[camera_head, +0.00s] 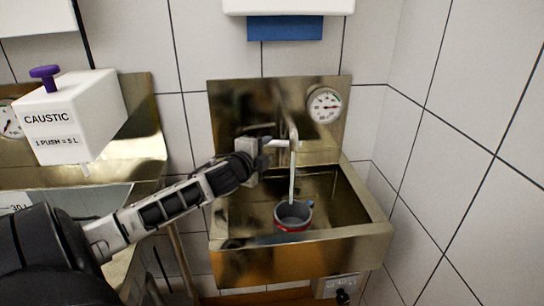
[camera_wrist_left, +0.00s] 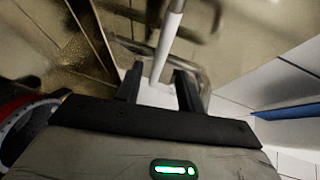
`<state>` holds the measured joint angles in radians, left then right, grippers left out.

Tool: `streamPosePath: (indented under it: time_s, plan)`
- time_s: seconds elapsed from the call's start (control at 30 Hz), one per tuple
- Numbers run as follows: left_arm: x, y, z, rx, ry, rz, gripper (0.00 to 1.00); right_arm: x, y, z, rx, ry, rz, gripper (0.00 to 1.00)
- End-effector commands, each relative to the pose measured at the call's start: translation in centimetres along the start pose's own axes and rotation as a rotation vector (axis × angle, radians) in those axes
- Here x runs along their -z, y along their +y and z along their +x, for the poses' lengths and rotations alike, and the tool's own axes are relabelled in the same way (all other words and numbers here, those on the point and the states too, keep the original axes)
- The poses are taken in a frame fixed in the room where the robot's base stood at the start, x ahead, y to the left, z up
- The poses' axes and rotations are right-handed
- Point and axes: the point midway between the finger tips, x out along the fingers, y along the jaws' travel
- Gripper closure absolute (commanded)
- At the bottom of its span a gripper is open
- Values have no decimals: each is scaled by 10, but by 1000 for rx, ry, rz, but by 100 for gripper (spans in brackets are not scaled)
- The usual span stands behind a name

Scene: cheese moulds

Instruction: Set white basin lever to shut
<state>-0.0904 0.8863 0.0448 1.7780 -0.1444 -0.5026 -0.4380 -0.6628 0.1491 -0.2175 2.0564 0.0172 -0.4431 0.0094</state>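A white lever (camera_head: 285,144) runs sideways by the tap on the metal wash basin (camera_head: 250,262). My left gripper (camera_head: 263,157) reaches in from the left, its fingertips near the lever's left part. In the left wrist view a pale rod (camera_wrist_left: 168,40), seemingly the lever, runs down toward the gap between the dark fingers (camera_wrist_left: 158,82). The fingers are apart, wider than the rod, and a white surface shows between them. I cannot tell whether either finger touches the lever. My right gripper is not in view.
A grey cup with a red band (camera_head: 293,217) stands in the basin under the spout (camera_head: 293,180). A round gauge (camera_head: 324,105) is on the backplate. A white CAUSTIC dispenser (camera_head: 75,115) hangs left, above my arm. A tiled wall closes the right side.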

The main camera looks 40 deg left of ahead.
Motion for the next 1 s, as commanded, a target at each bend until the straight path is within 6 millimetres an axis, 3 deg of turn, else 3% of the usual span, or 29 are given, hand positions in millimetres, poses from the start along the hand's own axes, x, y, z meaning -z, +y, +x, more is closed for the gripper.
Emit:
streamPosePath:
  time_s: [0.1, 0.3, 0.7, 0.83, 0.87, 1.0]
  plan:
    - [-1, 2, 19, 4, -1, 0, 62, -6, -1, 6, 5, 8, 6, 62]
    - [0, 1, 37, 1, 1, -1, 62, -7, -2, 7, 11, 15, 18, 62]
    - [0, 0, 42, -1, 1, 0, 62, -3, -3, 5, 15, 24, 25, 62]
    - [0, 0, 42, -1, 1, 0, 96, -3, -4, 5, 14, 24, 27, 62]
    - [0, 0, 42, -1, 1, 0, 100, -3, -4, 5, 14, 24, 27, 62]
    - [1, 0, 42, -1, 2, 0, 100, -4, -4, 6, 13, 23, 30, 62]
